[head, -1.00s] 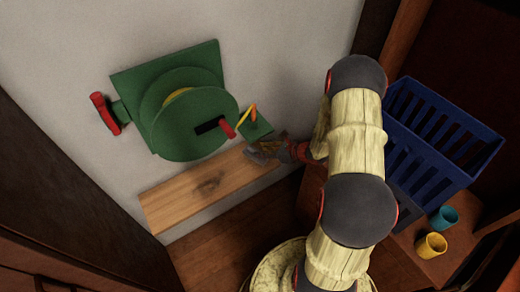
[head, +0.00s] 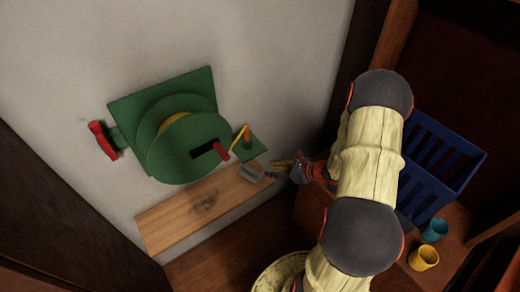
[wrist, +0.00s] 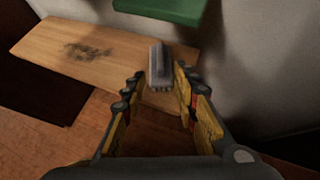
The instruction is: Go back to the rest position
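My gripper (head: 278,168) is just off the right end of a wooden shelf board, with its fingers pointing left toward it. In the wrist view my gripper (wrist: 160,88) is open, its two yellow-and-black fingers apart with nothing held between them. A small grey block-like object (head: 250,173) lies on the right end of the board. It also shows in the wrist view (wrist: 159,66), ahead of the fingertips and clear of them.
The wooden board (head: 180,218) runs along the pale wall below a green reel-like fixture (head: 180,148) with red handles. A blue slatted crate (head: 440,155), a teal cup (head: 434,231) and a yellow cup (head: 424,258) stand at right, beyond my arm.

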